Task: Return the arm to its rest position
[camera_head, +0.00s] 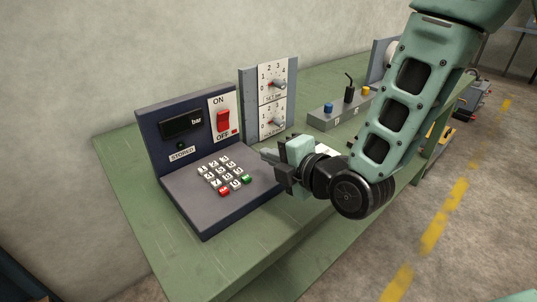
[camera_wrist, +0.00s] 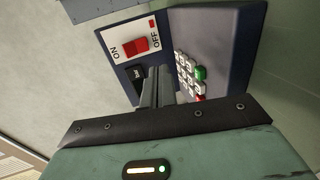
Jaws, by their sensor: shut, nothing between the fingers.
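My gripper (camera_head: 267,155) is shut and empty. In the head view it points left, above the right edge of the dark blue control unit (camera_head: 195,120) with its keypad (camera_head: 222,174). My green arm comes down from the upper right. In the wrist view my gripper's shut fingers (camera_wrist: 157,88) reach toward the same unit. The red ON/OFF switch (camera_wrist: 134,45) and part of the keypad (camera_wrist: 186,72) show past them. The fingers cover part of the unit's display there. I cannot tell whether the fingertips touch anything.
The unit stands on a green bench (camera_head: 125,180) against a grey wall. A panel with two dials (camera_head: 277,95) stands behind my gripper. A grey box with a blue button and a lever (camera_head: 345,108) is near my arm. Open floor with yellow marks (camera_head: 432,230) lies to the right.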

